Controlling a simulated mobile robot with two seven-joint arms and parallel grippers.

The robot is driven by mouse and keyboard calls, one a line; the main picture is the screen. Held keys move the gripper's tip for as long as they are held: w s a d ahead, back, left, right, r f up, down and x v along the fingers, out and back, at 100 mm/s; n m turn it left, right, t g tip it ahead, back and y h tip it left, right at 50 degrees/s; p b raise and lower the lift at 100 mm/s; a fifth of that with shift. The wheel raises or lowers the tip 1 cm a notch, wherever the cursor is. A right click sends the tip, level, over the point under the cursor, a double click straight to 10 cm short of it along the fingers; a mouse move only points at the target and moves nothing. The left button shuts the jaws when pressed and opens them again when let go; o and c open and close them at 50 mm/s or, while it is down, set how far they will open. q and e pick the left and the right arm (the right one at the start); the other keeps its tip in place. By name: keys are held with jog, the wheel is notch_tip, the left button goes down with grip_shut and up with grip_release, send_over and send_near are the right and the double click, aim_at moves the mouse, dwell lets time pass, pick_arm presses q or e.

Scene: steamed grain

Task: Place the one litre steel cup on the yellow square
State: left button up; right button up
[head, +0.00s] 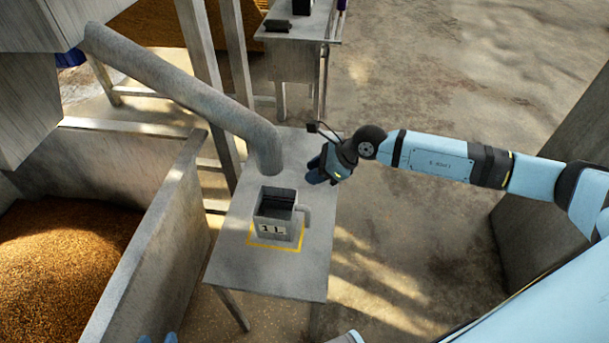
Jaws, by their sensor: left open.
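The one litre steel cup (271,242) is a grey square box marked "1L", with a handle on its right side. It stands upright on the metal table, inside the yellow square (262,246), whose outline shows around its base. The inside of the cup is dark. My right gripper (316,171) is above the table's right edge, behind and to the right of the cup, apart from it. Whether its fingers are open is unclear.
A grey pipe (185,90) slopes down to end just behind the cup. The metal table (270,283) is otherwise bare. A bin wall (155,240) with grain (65,265) stands at left. A second table (290,65) is at the back. Concrete floor lies right.

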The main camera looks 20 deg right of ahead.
jog(key=s+a+r+m+t+y, duration=0.3)
jog(key=s+a+m+t, duration=0.15)
jog(key=a+m, duration=0.4)
jog(key=s+a+r+m+t+y, duration=0.2)
jog(key=s+a+m+t+y, duration=0.25)
jog(key=m, duration=0.65)
jog(key=s+d+f+m+g+h, duration=0.1)
jog(key=s+f+m+h, duration=0.4)
jog(key=m, duration=0.7)
jog(key=s+d+f+m+g+h, duration=0.1)
jog(key=s+d+f+m+h, duration=0.2)
jog(key=m, duration=1)
jog(key=s+f+h, duration=0.3)
jog(key=s, duration=0.2)
jog(key=shift+d+g, duration=0.4)
jog(key=shift+w, duration=0.1)
